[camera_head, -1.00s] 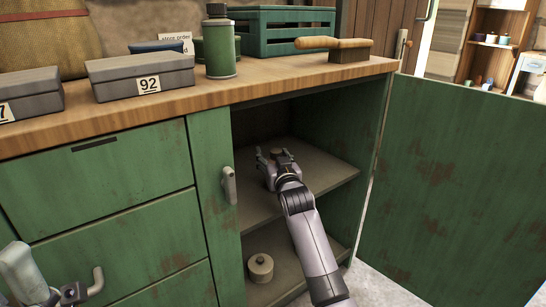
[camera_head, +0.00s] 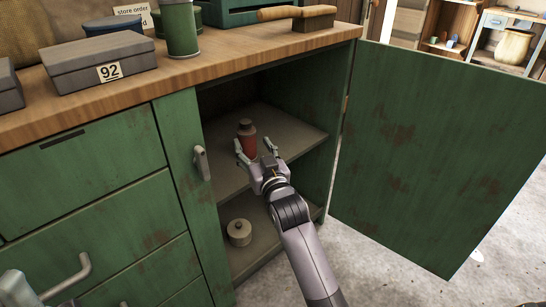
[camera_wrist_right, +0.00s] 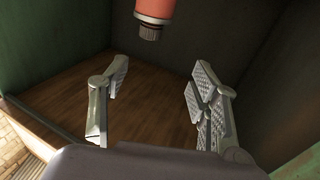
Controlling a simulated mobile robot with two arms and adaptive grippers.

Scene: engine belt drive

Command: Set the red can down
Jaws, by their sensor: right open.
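The red can (camera_head: 247,139) with a dark cap stands upright on the middle shelf (camera_head: 292,135) of the open green cupboard. My right gripper (camera_head: 254,152) is open on the near side of the can, its fingers spread and empty. In the right wrist view the can (camera_wrist_right: 154,10) shows at the top edge, past the open fingertips (camera_wrist_right: 160,75) and apart from them.
The cupboard door (camera_head: 425,150) stands wide open at the right. A round pale container (camera_head: 239,232) sits on the cupboard floor below. The worktop (camera_head: 190,75) above holds a grey box marked 92 (camera_head: 100,70), a green canister (camera_head: 180,28) and a brush (camera_head: 312,20).

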